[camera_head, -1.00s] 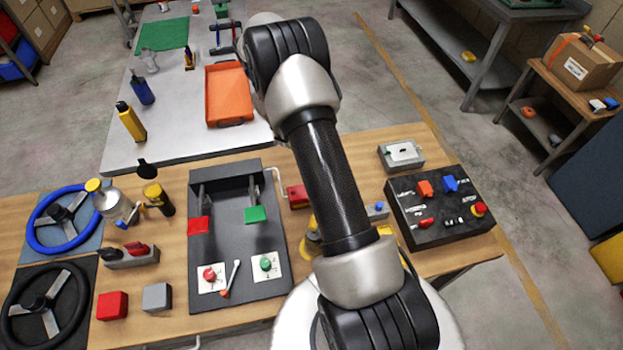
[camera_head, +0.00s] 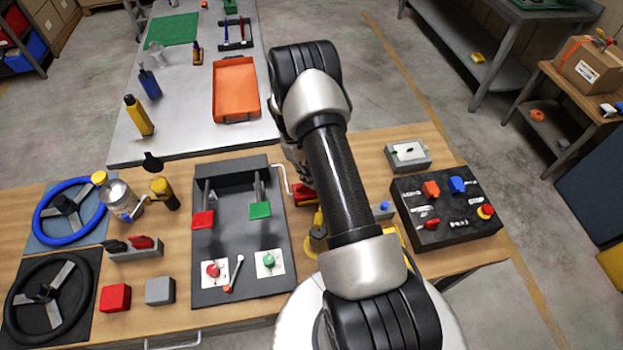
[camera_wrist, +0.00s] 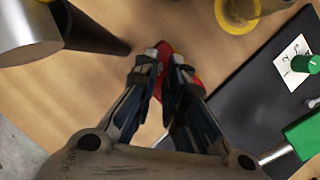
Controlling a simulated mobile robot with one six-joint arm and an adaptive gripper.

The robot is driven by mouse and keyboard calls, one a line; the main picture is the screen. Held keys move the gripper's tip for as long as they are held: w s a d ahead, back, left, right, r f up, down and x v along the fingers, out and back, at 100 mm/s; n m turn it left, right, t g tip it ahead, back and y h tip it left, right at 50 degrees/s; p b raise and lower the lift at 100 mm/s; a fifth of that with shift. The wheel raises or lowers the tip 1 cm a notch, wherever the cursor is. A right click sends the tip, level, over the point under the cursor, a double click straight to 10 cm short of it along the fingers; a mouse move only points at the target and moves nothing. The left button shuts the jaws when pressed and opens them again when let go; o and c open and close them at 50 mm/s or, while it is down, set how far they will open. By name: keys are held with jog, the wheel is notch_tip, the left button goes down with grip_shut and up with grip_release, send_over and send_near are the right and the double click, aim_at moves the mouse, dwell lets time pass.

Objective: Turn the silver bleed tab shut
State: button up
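My gripper (camera_wrist: 166,60) points at a red block (camera_wrist: 188,72) on the wooden bench. In the wrist view its two fingertips are close together over the block, with a narrow gap showing red between them. I cannot tell whether they touch it or hold anything. In the head view the red block (camera_head: 302,194) shows just right of the black pedal panel, partly behind my arm. My gripper is mostly hidden there. I cannot make out the silver bleed tab in either view; the fingers may cover it.
The black panel (camera_head: 210,285) with red and green levers is left of the block. A pale bent rod (camera_head: 282,180) stands between them. A yellow round part (camera_head: 315,243) is nearer me. The black switch box (camera_head: 445,235) is at right.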

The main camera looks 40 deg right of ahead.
jog(key=shift+s+f, duration=0.15)
jog(key=shift+f, duration=0.2)
jog(key=shift+c, duration=0.2)
grip_shut()
jog(key=shift+d+f+m+b, duration=0.15)
jog(key=shift+m+b, duration=0.55)
jog(key=shift+b, duration=0.1)
jog(key=shift+m+y+b, duration=0.3)
jog(key=shift+m+y, duration=0.2)
jog(key=shift+m, duration=0.2)
jog(key=shift+r, duration=0.2)
